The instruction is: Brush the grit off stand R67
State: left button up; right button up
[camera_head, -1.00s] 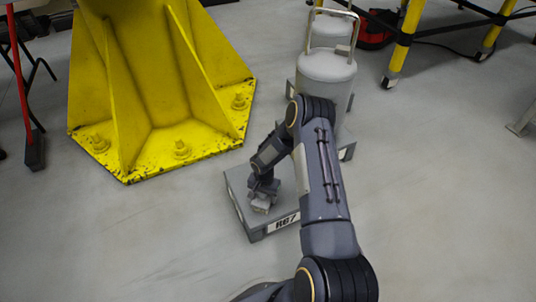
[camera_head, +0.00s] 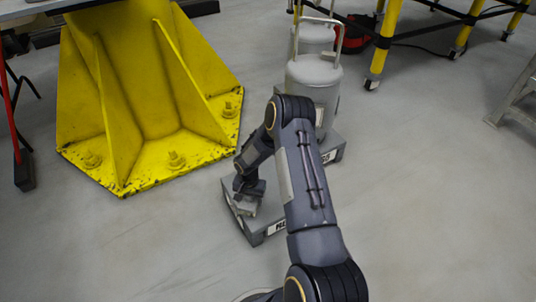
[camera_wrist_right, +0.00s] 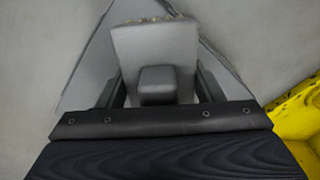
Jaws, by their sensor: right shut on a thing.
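Stand R67 (camera_head: 264,218) is a low grey block on the floor in the head view, its front label partly covered by my right arm. My right gripper (camera_head: 246,197) is over the stand's left part, pointing down. It is shut on a grey brush (camera_head: 242,208), which is at the stand's top near the left edge. In the right wrist view the brush (camera_wrist_right: 155,45) sits between the fingers, with pale bristle tips at its far edge, and the stand's top (camera_wrist_right: 98,65) shows behind it. I cannot make out any grit. My left gripper is not in view.
A second grey stand (camera_head: 333,150) carries a grey canister (camera_head: 314,78) just behind R67. A yellow bolted column base (camera_head: 150,130) rises close on the left. A wheeled yellow frame (camera_head: 380,50) stands at the back right. The floor at right and front is clear.

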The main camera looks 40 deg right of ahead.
jog(key=shift+r+p, duration=0.85)
jog(key=shift+r, duration=0.9)
